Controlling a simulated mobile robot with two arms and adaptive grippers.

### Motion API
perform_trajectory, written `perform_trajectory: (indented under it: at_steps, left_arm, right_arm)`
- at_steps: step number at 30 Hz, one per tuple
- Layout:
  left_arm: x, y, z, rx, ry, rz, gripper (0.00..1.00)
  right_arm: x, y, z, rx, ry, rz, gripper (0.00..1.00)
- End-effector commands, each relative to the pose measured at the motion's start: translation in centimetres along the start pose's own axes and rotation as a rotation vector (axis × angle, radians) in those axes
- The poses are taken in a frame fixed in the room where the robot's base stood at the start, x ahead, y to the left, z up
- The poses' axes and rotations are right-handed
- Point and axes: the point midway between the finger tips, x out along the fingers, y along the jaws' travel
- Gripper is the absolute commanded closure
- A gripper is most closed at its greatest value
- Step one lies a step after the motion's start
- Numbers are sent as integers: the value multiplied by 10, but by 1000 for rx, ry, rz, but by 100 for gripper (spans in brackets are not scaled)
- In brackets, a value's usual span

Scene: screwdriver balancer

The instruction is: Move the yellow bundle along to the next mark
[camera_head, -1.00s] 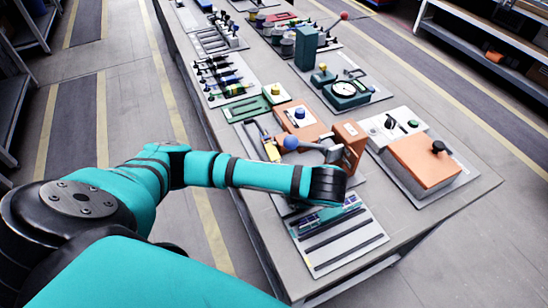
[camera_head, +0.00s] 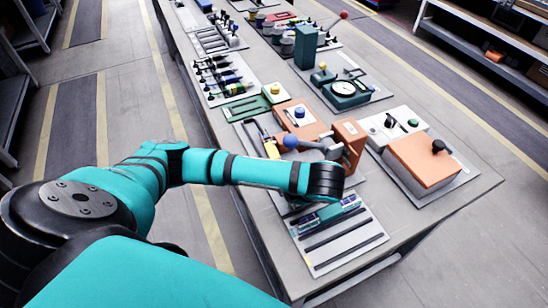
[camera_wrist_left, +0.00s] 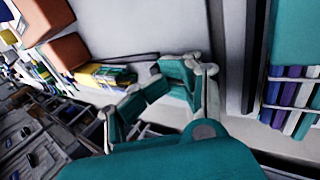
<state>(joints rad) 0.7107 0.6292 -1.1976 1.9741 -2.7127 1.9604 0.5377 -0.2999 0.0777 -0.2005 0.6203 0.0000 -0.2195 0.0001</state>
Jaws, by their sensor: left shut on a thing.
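The yellow bundle (camera_head: 271,150) lies beside the blue-knobbed lever on the near station's plate, left of the orange blocks in the head view. In the left wrist view the bundle (camera_wrist_left: 103,74) has a bluish-green end towards my fingers. My left gripper (camera_wrist_left: 143,97) has teal fingers with pale edges and is shut on the bundle, though the contact itself is hard to make out. In the head view its fingers are hidden below and behind my wrist. Any marks along the plate are too small to tell. My right gripper is not in view.
A blue ball knob (camera_head: 291,141) on a grey lever stands close to the bundle, with an upright orange block (camera_head: 348,142) behind. A slotted grey tray (camera_head: 340,240) with coloured pieces lies at the near end. Orange box (camera_head: 424,160) at right.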

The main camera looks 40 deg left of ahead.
Motion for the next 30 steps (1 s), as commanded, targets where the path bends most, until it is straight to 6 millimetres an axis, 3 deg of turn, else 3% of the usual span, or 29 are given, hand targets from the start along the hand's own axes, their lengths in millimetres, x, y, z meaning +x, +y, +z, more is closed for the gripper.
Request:
perform_trajectory:
  at_steps: [1, 13, 30]
  left_arm:
    - [0, 11, 2, -21, 2, 26, 100]
    - [-10, 5, 2, -20, -1, 25, 100]
    - [-61, 31, 1, -12, -4, 16, 100]
  right_arm:
    - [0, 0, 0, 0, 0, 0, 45]
    - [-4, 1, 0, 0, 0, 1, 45]
    - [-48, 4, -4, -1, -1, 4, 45]
